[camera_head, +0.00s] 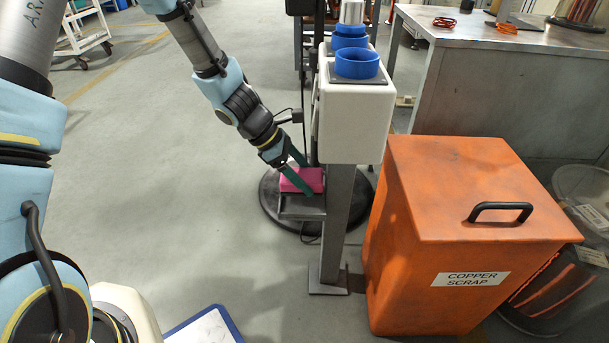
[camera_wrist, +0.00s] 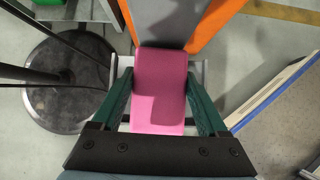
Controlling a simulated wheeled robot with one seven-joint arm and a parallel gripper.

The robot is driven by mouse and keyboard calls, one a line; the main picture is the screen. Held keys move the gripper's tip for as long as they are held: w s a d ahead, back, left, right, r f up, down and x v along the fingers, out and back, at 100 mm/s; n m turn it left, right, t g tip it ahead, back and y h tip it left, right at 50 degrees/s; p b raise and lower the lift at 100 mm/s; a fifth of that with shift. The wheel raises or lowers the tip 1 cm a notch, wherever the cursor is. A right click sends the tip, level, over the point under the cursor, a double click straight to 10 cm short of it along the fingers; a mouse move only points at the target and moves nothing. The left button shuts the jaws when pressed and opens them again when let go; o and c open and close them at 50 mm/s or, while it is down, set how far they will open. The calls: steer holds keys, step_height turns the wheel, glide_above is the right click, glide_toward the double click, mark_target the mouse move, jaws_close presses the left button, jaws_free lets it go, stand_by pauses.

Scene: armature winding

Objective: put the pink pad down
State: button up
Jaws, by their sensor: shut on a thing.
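The pink pad (camera_head: 302,177) is a bright pink block in the middle of the head view, left of the white-topped post. It also fills the middle of the wrist view (camera_wrist: 160,92). My gripper (camera_head: 306,181) has its two green fingers on opposite sides of the pad and is shut on it; both fingers show in the wrist view (camera_wrist: 161,78). A small grey metal shelf (camera_head: 300,208) on the post is directly under the pad. Whether the pad touches the shelf cannot be told, as the pad hides most of the shelf in the wrist view.
The grey post (camera_head: 337,220) carries a white box (camera_head: 352,120) with blue rings (camera_head: 357,64). An orange copper scrap bin (camera_head: 440,240) stands close on the right. A round black base (camera_head: 272,200) is on the floor behind the shelf. Open floor lies left.

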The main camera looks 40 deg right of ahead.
steer(key=shift+f, duration=0.45)
steer(key=o, duration=1.2)
steer(key=shift+r, duration=0.2)
steer(key=p+v, duration=0.4)
steer(key=v, duration=0.9)
steer(key=w+a+r+m+t+y, duration=0.1)
steer(key=a+r+m+t, duration=0.1)
steer(key=a, duration=0.9)
steer(key=w+a+r+m+t+y, duration=0.1)
steer(key=a+m, duration=0.4)
steer(key=a, duration=0.7)
steer(key=w+a+r+m+t+y, duration=0.2)
steer(key=a+r+m+t+y, duration=0.1)
steer(key=a, duration=0.9)
steer(key=shift+a+r+m, duration=0.1)
steer(key=shift+r+m, duration=0.5)
steer(key=shift+r, duration=0.35)
steer(key=shift+w, duration=0.1)
